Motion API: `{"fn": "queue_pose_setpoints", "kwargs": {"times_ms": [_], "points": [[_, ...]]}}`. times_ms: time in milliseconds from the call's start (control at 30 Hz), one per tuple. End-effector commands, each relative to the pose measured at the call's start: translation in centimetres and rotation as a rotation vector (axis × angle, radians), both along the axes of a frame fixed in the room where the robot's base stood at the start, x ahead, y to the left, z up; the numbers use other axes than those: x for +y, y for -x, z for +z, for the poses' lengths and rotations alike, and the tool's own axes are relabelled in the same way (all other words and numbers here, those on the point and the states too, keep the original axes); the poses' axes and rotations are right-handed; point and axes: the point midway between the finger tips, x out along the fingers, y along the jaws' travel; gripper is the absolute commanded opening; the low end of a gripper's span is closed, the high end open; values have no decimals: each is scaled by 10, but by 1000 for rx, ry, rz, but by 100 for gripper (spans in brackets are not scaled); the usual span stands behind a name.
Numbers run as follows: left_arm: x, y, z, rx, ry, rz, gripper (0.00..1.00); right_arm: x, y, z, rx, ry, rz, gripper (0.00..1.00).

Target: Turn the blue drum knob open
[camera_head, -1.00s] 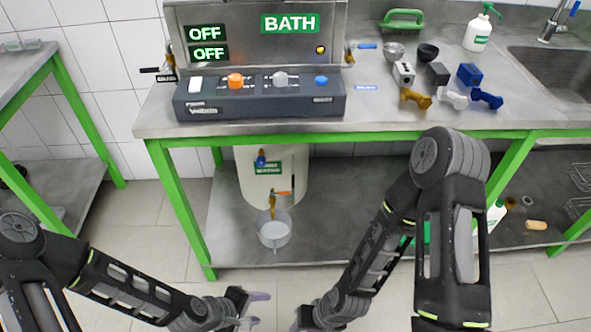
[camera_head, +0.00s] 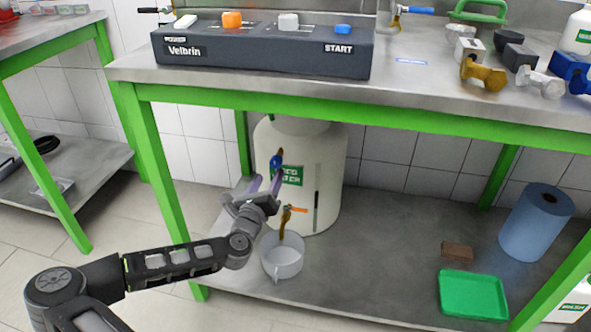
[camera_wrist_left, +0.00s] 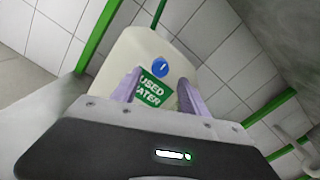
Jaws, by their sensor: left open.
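The cream drum (camera_head: 325,180) stands on the lower shelf under the bench, with a green label (camera_head: 291,175). The blue knob (camera_head: 276,162) is on the drum's front, above an orange-handled tap (camera_head: 290,209). My left gripper (camera_head: 265,184) is open, its pale purple fingers in front of the drum, close to the blue knob and a little below and left of it. In the left wrist view the blue knob (camera_wrist_left: 159,66) shows between and beyond the two fingertips, apart from them. The label reads "USED WATER" there. My right gripper is out of view.
A grey pot (camera_head: 282,262) stands under the tap. The bench's green front rail (camera_head: 330,111) runs above my left gripper. A green tray (camera_head: 472,296), a brown block (camera_head: 457,251) and a blue roll (camera_head: 536,222) are on the shelf to the right.

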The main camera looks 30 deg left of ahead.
Motion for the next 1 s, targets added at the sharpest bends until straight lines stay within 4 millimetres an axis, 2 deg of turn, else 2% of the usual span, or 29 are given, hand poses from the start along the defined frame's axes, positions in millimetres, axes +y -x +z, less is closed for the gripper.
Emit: {"fn": "queue_pose_setpoints", "kwargs": {"times_ms": [267, 733, 1000], "points": [[0, -5, -1, 3, -1, -4, 52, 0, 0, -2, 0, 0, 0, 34], [20, -65, -3, 4, -4, -4, 52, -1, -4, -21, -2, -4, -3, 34], [24, -75, -1, 5, -1, -5, 52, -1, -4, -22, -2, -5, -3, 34]]}}
